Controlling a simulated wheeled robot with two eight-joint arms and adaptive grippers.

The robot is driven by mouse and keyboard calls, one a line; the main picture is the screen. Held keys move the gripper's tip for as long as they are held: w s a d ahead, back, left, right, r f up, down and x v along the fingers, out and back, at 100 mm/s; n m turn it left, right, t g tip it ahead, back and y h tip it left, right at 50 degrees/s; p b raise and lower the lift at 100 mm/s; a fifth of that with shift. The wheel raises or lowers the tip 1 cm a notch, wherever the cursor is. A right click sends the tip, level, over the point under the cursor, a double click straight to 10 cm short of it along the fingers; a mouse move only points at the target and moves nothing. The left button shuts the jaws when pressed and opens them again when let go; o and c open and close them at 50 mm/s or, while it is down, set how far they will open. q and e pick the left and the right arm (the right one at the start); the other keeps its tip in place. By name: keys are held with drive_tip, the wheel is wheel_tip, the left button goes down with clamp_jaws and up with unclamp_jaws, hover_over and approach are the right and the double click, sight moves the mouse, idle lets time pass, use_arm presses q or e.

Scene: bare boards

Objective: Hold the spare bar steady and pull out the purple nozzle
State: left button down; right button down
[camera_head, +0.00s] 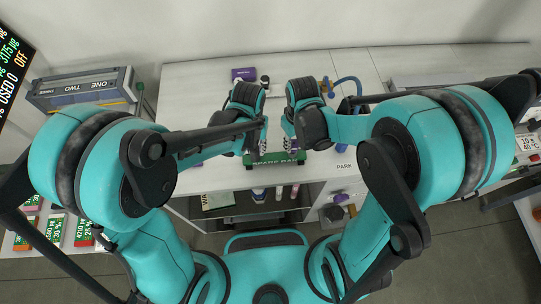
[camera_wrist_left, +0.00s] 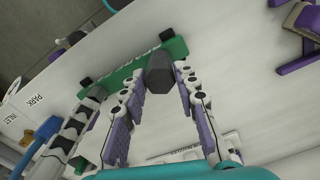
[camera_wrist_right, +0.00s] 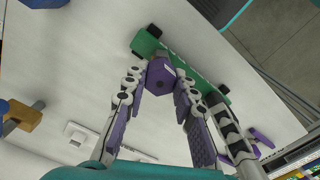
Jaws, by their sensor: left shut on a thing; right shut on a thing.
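The green spare bar (camera_head: 274,161) lies at the table's front edge. It shows behind the fingers in the left wrist view (camera_wrist_left: 120,72) and the right wrist view (camera_wrist_right: 206,82). My left gripper (camera_wrist_left: 160,84) is shut on a dark grey block (camera_wrist_left: 160,68) at the bar. My right gripper (camera_wrist_right: 161,86) is shut on the purple nozzle (camera_wrist_right: 160,72), a six-sided piece with a dark hole. I cannot tell whether the nozzle is still seated in the bar. In the head view my left gripper (camera_head: 258,148) and right gripper (camera_head: 294,142) are close side by side.
A purple box (camera_head: 244,74) stands at the table's back. A shelf below holds several bottles. The white tabletop behind the grippers is mostly clear.

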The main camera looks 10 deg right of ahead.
drive_tip(key=shift+r, duration=0.35)
drive_tip(key=shift+r, duration=3.1)
use_arm(q)
drive_tip(key=c, duration=1.1)
unclamp_jaws()
drive_tip(key=shift+o, duration=0.2)
drive_tip(key=shift+r, duration=0.1)
wheel_tip(320, 180, up, 12)
